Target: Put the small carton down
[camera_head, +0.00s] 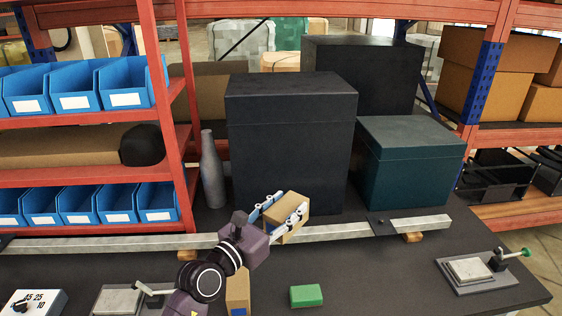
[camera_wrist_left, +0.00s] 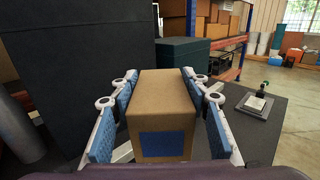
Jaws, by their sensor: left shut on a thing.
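The small carton (camera_head: 294,234) is brown cardboard. My left gripper (camera_head: 287,208) is shut on it, with the carton between its fingers. In the head view the carton appears in front of the large black box (camera_head: 290,150) and over the metal rail (camera_head: 340,229). In the left wrist view the carton (camera_wrist_left: 163,95) stands between the blue-padded fingers of the left gripper (camera_wrist_left: 160,82), with a dark blue patch on its near face. Its underside is hidden, so I cannot tell whether it touches anything. My right gripper is not in view.
A grey bottle (camera_head: 211,170) and a teal box (camera_head: 410,165) stand behind the rail. A green block (camera_head: 306,295) and another brown carton (camera_head: 238,291) are in front. A clamp plate (camera_head: 470,270) sits at right. The dark tabletop (camera_head: 385,280) between is clear.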

